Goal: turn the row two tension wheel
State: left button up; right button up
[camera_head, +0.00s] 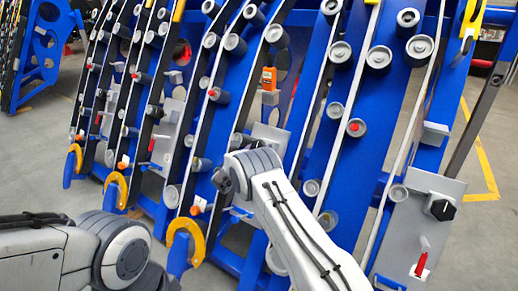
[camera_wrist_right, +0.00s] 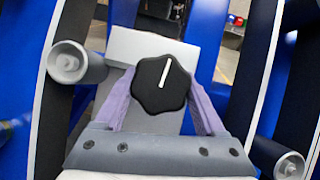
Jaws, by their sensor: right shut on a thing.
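The tension wheel is a black lobed knob with a white line (camera_wrist_right: 163,78), in the middle of the right wrist view. It sits on a grey plate (camera_wrist_right: 150,47); the white line is near upright, its top tilted right. My right gripper (camera_wrist_right: 161,92) has its two purple-grey fingers on either side of the knob and is shut on it. In the head view my right arm reaches up from the bottom, and its wrist hides this knob and the fingertips. My left arm shows at the bottom left of the head view; its gripper is out of view.
Blue slanted rows with belts and grey rollers (camera_head: 340,52) stand close on both sides of my right wrist. Another black knob (camera_head: 441,209) and a red-handled lever (camera_head: 421,262) are on the right-hand plate. An orange device (camera_head: 269,79) is above my wrist. Floor is clear at far right.

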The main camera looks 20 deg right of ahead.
jog(key=shift+f+m+g+h+b, duration=0.15)
jog(key=shift+m+g+h+b, duration=0.25)
jog(key=shift+m+b, duration=0.6)
jog(key=shift+f+m+g+h+b, duration=0.1)
jog(key=shift+m+g+h+b, duration=0.25)
jog(key=shift+m+b, duration=0.6)
jog(key=shift+m+g+h+b, duration=0.25)
jog(key=shift+m+g+b, duration=0.3)
jog(key=shift+m+b, duration=0.5)
jog(key=shift+r+m+g+b, duration=0.2)
jog(key=shift+m+g+b, duration=0.25)
jog(key=shift+m, duration=0.35)
jog(key=shift+h, duration=0.3)
jog(key=o, duration=1.3)
jog(key=p+v, duration=0.2)
jog(key=v, duration=0.8)
jog(key=shift+s+a+r, duration=0.1)
jog(key=shift+a+r, duration=0.05)
jog(key=shift+a, duration=0.15)
